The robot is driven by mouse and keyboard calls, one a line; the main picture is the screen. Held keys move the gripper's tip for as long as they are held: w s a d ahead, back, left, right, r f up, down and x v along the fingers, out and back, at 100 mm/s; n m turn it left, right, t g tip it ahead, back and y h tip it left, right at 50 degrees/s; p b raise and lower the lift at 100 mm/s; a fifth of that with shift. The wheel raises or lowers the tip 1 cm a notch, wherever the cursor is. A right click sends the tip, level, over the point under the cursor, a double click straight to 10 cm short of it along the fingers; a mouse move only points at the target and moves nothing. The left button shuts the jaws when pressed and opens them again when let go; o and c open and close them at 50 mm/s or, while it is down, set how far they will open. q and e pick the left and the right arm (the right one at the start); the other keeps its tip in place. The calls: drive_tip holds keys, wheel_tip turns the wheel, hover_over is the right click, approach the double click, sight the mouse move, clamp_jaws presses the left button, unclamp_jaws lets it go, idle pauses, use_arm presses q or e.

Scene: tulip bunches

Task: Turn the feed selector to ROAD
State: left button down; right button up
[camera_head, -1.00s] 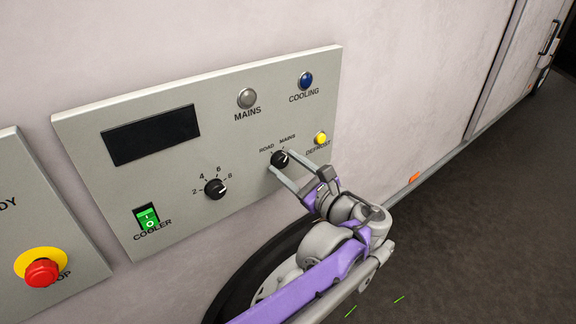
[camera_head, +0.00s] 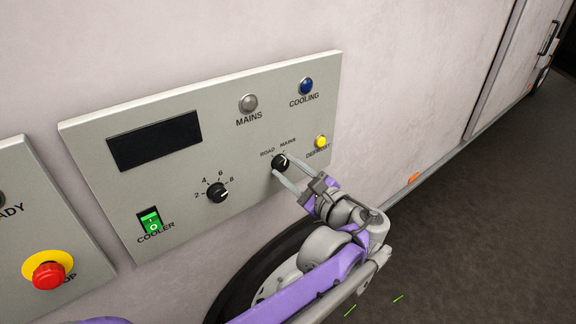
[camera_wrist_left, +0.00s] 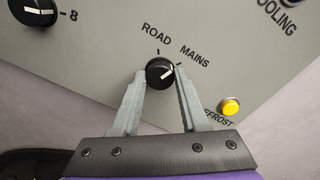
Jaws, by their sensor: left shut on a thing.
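The feed selector (camera_head: 280,162) is a small round black knob with a white pointer line, on the right part of a grey panel. Its marks read ROAD at upper left and MAINS at upper right. In the left wrist view the selector (camera_wrist_left: 159,73) has its pointer aimed up and right, toward the MAINS mark. My left gripper (camera_head: 282,165) has one finger on each side of the knob and is shut on it. The fingers hide part of the knob's sides. My right gripper is not in view.
The panel (camera_head: 100,180) also carries a numbered black knob (camera_head: 217,193), a green cooler switch (camera_head: 149,220), a yellow defrost button (camera_head: 321,142), and MAINS (camera_head: 248,103) and COOLING (camera_head: 306,86) lamps. A red stop button (camera_head: 48,275) is at lower left. A wheel (camera_head: 235,290) lies below.

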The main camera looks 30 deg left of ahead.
use_arm(q)
drive_tip(key=n+p, duration=0.2)
drive_tip(key=n, duration=0.3)
drive_tip(key=shift+n, duration=0.3)
drive_tip(key=n+p, duration=0.2)
drive_tip(key=n, duration=0.3)
drive_tip(key=shift+n, duration=0.4)
drive_tip(key=shift+c, duration=2.1)
unclamp_jaws()
drive_tip(key=v, duration=1)
drive_tip(key=shift+s+d, duration=0.15)
drive_tip(key=shift+d, duration=0.25)
